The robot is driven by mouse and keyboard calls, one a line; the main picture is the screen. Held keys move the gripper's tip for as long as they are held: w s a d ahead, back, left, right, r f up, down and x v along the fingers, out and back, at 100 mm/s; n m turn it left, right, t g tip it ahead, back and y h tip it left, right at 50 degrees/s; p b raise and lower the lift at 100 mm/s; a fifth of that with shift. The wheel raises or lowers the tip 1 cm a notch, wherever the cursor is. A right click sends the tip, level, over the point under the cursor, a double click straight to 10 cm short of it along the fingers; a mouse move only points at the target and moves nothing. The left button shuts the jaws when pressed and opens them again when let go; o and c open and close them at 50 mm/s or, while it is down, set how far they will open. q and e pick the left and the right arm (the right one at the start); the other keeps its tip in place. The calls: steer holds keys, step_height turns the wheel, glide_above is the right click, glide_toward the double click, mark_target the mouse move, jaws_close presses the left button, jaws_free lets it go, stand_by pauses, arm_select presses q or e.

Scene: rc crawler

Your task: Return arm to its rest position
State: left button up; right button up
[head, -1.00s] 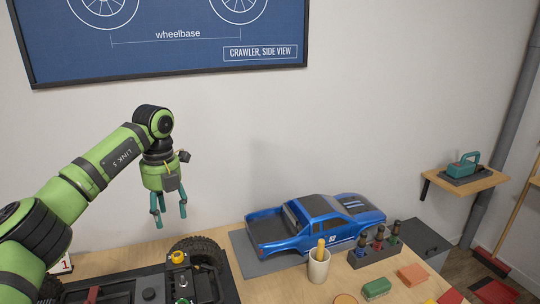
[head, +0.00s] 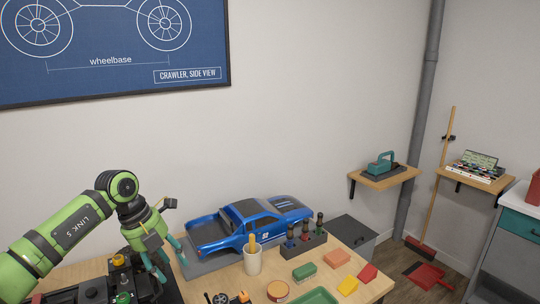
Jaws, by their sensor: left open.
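My left arm, green with black joints, comes in from the left in the head view. Its left gripper (head: 173,268) has teal fingers that stand apart with nothing between them. It hangs low over the bench, in front of the left end of the blue truck body (head: 240,225) and just right of the dark chassis (head: 95,291). The arm hides part of the chassis. Whether the fingers touch anything below cannot be told. My right gripper is not in view.
A cream cup (head: 252,263) and a rack of drivers (head: 304,246) stand before the truck body. Several coloured blocks, one of them orange (head: 336,258), and a green tray (head: 314,297) lie at the right of the bench (head: 372,284). Wall shelves (head: 385,178) are further right.

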arm_select(q)
steer(key=s+d+f+m+h, duration=0.2)
steer(key=d+h, duration=0.5)
steer(key=d, duration=1)
steer(key=s+d+r+n+t+h, duration=0.3)
steer(key=d+r+n+t+h, duration=0.3)
steer(key=d, duration=0.3)
steer(key=w+a+f+n+t+y, duration=0.1)
steer(key=a+f+n+t+y, duration=0.1)
steer(key=a+n+t+y, duration=1.25)
steer(key=s+a+f+n+g+y, duration=0.1)
steer(key=s+a+f+n+g, duration=0.25)
steer(key=f+n, duration=0.3)
steer(key=s+a+f+n+g+y, duration=0.1)
steer(key=s+a+f+n+g, duration=0.1)
steer(key=s+f+n+g, duration=0.45)
steer(key=s+a+f+g, duration=0.1)
steer(key=s+f+g, duration=0.4)
steer(key=s, duration=0.5)
steer(key=s+a+f+g, duration=0.1)
steer(key=s+f+g, duration=0.3)
steer(key=s+f, duration=0.8)
steer(key=f, duration=1.7)
steer(key=s+a+f+g, duration=0.2)
steer(key=s+f, duration=1.3)
steer(key=s, duration=0.1)
steer(key=shift+a, duration=0.4)
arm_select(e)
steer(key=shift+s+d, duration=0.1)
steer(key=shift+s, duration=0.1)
